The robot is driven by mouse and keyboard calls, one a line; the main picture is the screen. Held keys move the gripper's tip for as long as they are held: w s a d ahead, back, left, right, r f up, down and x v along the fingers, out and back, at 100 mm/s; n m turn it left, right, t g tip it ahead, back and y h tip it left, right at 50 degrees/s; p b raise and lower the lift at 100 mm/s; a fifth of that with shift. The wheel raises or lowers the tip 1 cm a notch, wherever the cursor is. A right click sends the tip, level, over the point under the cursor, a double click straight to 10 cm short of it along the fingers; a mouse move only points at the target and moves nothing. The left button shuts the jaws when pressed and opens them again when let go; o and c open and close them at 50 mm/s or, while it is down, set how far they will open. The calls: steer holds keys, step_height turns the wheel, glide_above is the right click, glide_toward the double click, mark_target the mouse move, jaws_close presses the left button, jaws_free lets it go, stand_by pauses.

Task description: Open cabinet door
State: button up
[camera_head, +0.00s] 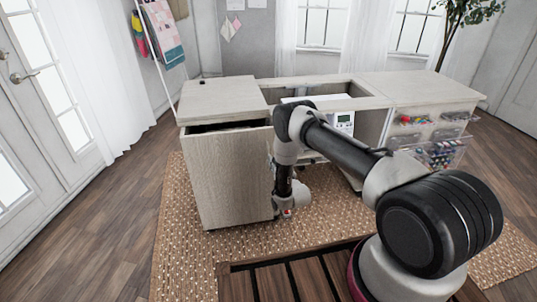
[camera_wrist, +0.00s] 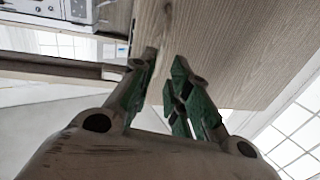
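The sewing cabinet's light wood door (camera_head: 228,178) is at the left front of the cabinet (camera_head: 225,97). A dark gap shows along its top, so it stands a little out from the body. My gripper (camera_head: 287,212) is low beside the door's right edge in the head view. In the wrist view, my gripper (camera_wrist: 160,95) has its two green-padded fingers apart, with a gap between them. The door panel (camera_wrist: 235,45) shows beyond the right finger, and its edge runs up between the fingers. I cannot tell whether either finger touches it.
A white sewing machine (camera_head: 343,122) sits in the cabinet's middle opening. Clear bins of colourful supplies (camera_head: 440,150) are at the right end. A woven rug (camera_head: 180,235) lies under the cabinet, with a slatted wooden piece (camera_head: 290,280) in front. Wood floor is free at left.

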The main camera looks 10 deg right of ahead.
steer(key=w, duration=0.3)
steer(key=w+a, duration=0.1)
steer(key=w, duration=0.2)
steer(key=shift+w+a, duration=0.15)
steer(key=shift+w, duration=0.25)
jaws_close()
